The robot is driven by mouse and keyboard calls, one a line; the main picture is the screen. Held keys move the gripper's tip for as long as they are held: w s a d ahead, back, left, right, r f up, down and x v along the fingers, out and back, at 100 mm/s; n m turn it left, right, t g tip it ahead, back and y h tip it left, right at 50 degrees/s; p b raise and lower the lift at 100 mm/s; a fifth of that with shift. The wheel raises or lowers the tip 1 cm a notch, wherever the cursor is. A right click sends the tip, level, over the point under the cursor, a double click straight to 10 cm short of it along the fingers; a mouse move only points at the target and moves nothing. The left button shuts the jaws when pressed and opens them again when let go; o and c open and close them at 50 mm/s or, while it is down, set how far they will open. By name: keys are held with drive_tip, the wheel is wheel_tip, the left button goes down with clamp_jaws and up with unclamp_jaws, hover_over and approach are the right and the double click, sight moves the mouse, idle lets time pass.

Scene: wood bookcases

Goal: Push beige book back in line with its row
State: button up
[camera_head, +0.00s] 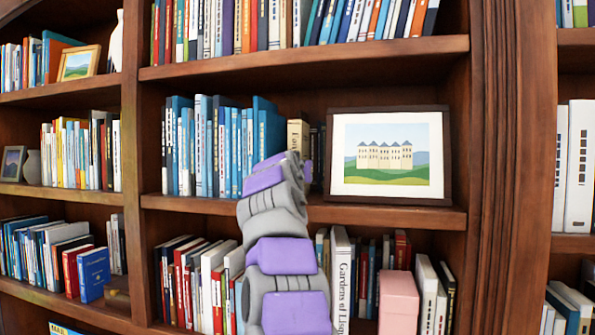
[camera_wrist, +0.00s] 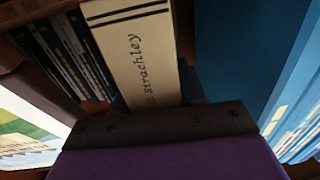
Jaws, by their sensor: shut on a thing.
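The beige book (camera_head: 298,134) stands upright on the middle shelf, at the right end of a row of blue books (camera_head: 228,148). Its lower part is hidden behind my gripper (camera_head: 300,166) in the head view. In the wrist view the beige book (camera_wrist: 140,62) shows its lettered spine close in front of my gripper (camera_wrist: 165,122). My gripper is shut on the beige book, though its fingertips are not clearly seen. Small dark books (camera_wrist: 68,52) stand to the left of it in the wrist view, set deeper. A blue book (camera_wrist: 232,45) is on its right there.
A framed castle picture (camera_head: 390,157) stands just right of the beige book on the same shelf (camera_head: 415,214). Shelf boards run above and below.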

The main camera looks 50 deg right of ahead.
clamp_jaws()
drive_tip(key=shift+s+f+b, duration=0.1)
drive_tip(key=shift+f+b, duration=0.05)
drive_tip(key=shift+b, duration=0.15)
